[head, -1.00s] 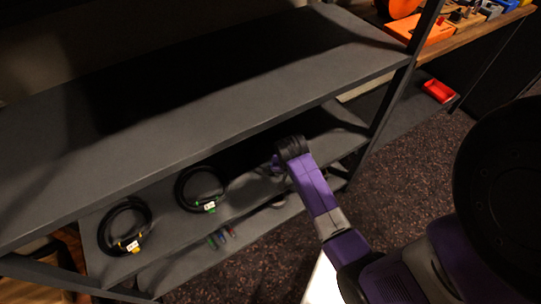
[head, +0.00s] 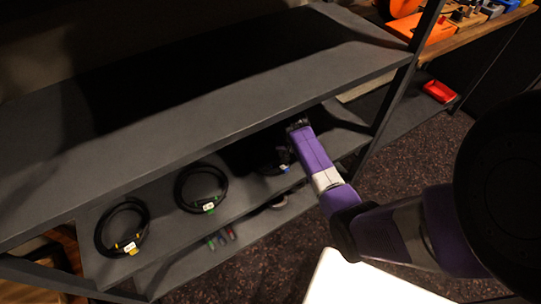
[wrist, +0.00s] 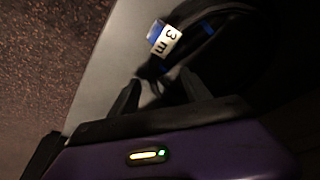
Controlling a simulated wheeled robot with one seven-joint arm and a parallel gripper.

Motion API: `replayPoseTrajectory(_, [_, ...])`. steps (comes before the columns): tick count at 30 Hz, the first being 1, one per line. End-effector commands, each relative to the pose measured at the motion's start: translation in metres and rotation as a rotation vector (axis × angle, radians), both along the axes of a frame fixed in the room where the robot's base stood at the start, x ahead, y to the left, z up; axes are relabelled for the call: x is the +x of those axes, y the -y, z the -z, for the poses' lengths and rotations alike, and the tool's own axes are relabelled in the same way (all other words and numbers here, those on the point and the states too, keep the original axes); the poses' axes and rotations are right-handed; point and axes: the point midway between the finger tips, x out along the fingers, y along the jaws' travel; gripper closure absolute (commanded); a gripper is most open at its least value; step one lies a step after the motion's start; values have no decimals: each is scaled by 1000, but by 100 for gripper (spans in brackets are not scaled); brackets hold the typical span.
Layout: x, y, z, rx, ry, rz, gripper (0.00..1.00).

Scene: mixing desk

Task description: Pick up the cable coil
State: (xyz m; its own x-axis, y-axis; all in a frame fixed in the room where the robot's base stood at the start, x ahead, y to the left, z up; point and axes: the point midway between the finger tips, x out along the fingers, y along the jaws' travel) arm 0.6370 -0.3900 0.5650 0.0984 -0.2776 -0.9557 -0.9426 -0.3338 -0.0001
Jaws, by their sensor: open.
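A black cable coil with a blue-ended white tag reading "3 m" shows in the wrist view (wrist: 208,30), just beyond my fingertips. In the head view the same coil (head: 273,169) lies on the middle shelf, partly hidden by my arm. Two more black coils lie to the left on the same shelf, one with a green-marked tag (head: 177,187) and one with a yellow-marked tag (head: 99,232).
The upper shelf (head: 200,122) overhangs the coils closely. A dark upright post (head: 396,100) stands right of my arm. Small coloured items (head: 220,240) lie on the lower shelf. A red tray (head: 438,91) sits far right.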

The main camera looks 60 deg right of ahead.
Motion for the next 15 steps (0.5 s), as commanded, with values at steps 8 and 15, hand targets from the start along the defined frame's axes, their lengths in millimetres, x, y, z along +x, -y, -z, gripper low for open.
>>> replayPoseTrajectory(8, [1,3,11,-1,0,0,44])
replayPoseTrajectory(15, [1,3,11,-1,0,0,71])
